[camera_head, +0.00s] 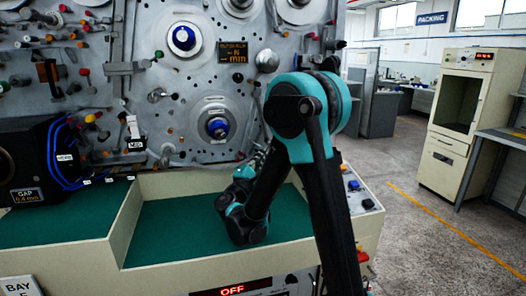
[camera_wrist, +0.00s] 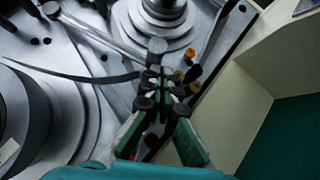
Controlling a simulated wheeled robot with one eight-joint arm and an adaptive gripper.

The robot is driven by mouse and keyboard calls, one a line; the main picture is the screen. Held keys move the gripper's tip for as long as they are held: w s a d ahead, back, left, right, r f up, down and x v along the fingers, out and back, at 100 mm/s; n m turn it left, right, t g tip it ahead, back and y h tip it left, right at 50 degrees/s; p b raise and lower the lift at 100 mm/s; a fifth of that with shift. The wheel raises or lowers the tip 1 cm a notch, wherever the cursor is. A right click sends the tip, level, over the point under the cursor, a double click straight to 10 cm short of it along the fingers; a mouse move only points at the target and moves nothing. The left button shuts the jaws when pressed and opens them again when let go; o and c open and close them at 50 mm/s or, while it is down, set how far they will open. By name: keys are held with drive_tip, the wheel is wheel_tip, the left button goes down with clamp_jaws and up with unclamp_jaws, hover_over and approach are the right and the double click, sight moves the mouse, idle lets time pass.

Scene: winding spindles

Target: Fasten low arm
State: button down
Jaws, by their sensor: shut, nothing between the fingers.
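My gripper (camera_wrist: 160,80) is shut and empty in the wrist view, its fingertips close to the machine's metal panel. A slim grey metal arm (camera_wrist: 105,37) runs from a round knob at the upper left down to a dark end cap (camera_wrist: 157,46) just beyond my fingertips. It may be the low arm; no label shows. I cannot tell whether the fingertips touch the cap. A curved dark strip (camera_wrist: 80,76) lies below the arm. In the head view my gripper (camera_head: 258,155) is small and partly hidden by my own arm, low in front of the panel.
A spindle with a blue hub (camera_head: 217,127) sits left of my gripper; its stepped discs crowd the space. Small orange and dark knobs (camera_wrist: 188,57) stand right of the fingertips. A cream-walled tray with a green floor (camera_head: 165,235) lies below. A black gap box (camera_head: 28,165) stands left.

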drive_tip(key=v, duration=1)
drive_tip(key=shift+a, duration=0.25)
drive_tip(key=shift+a, duration=0.1)
